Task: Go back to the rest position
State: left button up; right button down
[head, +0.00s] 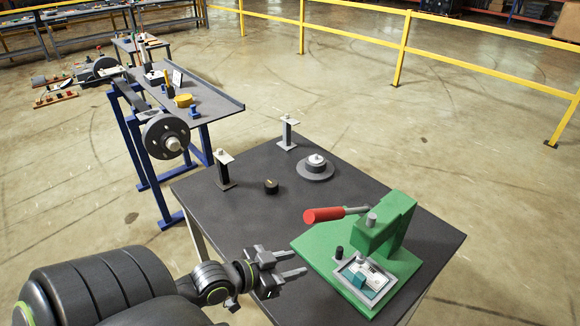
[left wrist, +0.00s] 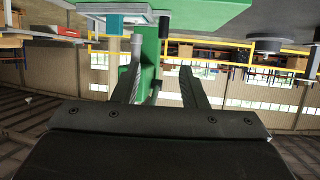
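My left gripper (head: 298,264) reaches in from the lower left in the head view. It is over the front part of the dark table (head: 250,217), just left of a green press (head: 378,233). Its two fingers are apart with nothing between them, and they also show apart in the left wrist view (left wrist: 160,88). The press has a red-handled lever (head: 323,215) pointing left and a grey-framed tray (head: 365,279) at its front. In the left wrist view the press (left wrist: 150,50) appears upside down beyond the fingers. My right gripper is not in view.
Two small stands (head: 224,170) (head: 288,132), a black knob (head: 271,186) and a round grey base (head: 316,168) are on the table. A blue-legged bench (head: 212,102) stands behind at left. Yellow railing (head: 404,50) crosses the back. Open floor lies at right.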

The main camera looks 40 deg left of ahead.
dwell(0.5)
pick_arm(q)
jog(key=s+d+f+g, duration=0.1)
jog(key=s+f+g+y, duration=0.1)
jog(key=s, duration=0.1)
jog(key=s+d+f+g+y, duration=0.1)
jog(key=s+f, duration=0.1)
jog(key=shift+d+f+n+g, duration=0.1)
jog(key=shift+d+n+g, duration=0.2)
jog(key=shift+d+g, duration=0.1)
jog(key=s+f+n+g+y, duration=0.1)
jog(key=s+n+g+y, duration=0.2)
jog(key=s+g, duration=0.45)
jog(key=s+d+f+b+x, duration=0.1)
jog(key=s+x, duration=0.1)
jog(key=x, duration=1)
jog(key=s+d+x, duration=0.1)
jog(key=s+x, duration=0.2)
jog(key=x, duration=0.9)
jog(key=s+d+f+b, duration=0.1)
jog(key=s+f, duration=1.4)
jog(key=f, duration=0.3)
jog(key=shift+d+f+h, duration=0.15)
jog(key=shift+f+h, duration=0.15)
jog(key=shift+h, duration=0.1)
